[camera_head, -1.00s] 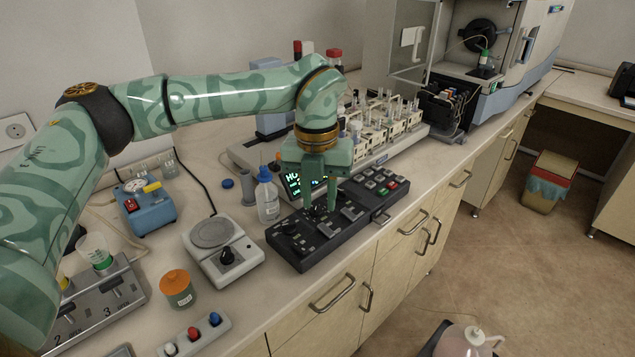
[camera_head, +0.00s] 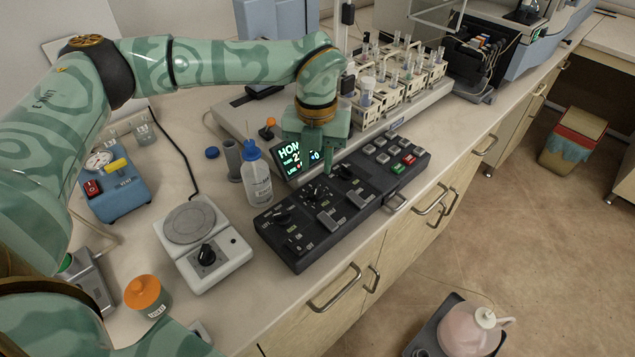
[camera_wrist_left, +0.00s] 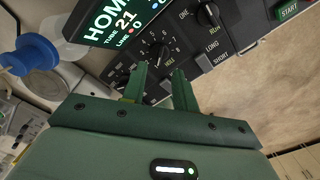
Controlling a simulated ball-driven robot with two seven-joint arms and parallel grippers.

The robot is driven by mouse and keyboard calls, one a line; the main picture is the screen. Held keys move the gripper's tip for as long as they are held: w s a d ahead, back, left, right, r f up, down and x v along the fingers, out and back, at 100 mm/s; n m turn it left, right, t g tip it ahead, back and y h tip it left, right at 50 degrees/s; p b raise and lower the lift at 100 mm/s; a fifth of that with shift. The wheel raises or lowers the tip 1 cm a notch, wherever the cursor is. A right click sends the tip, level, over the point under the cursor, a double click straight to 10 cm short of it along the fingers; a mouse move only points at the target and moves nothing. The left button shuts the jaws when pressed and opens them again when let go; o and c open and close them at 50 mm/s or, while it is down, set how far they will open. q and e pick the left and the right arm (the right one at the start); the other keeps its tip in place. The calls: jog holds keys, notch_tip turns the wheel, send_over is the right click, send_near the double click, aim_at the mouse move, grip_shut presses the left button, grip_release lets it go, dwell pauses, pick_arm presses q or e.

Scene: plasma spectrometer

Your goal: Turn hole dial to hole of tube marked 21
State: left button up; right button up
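The black control panel (camera_head: 345,225) lies on the bench, with a small screen (camera_head: 290,160) behind it reading HOME, tube 21, line 0. The hole dial (camera_wrist_left: 157,52) is a round black knob ringed by white numbers in the left wrist view; it also shows on the panel in the head view (camera_head: 317,191). Its exact pointer setting is too small to read surely. My left gripper (camera_head: 316,153) hangs over the panel's back edge. In the left wrist view its two fingers (camera_wrist_left: 158,72) are apart and empty, with the dial beyond their tips. My right gripper is out of view.
A blue-capped bottle (camera_head: 257,178) stands close left of the panel. A hotplate (camera_head: 203,243) and an orange-lidded jar (camera_head: 145,295) are further left. Racks of tubes (camera_head: 385,95) stand behind. Another dial with ONE and a LONG/SHORT switch (camera_wrist_left: 218,55) sits beside the hole dial.

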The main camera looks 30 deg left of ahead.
aim_at(316, 189)
pick_arm(q)
notch_tip(316, 189, down, 6)
jog(key=shift+s+f+b, duration=0.1)
jog(key=shift+f+b, duration=0.05)
jog(key=shift+b, duration=0.4)
grip_shut()
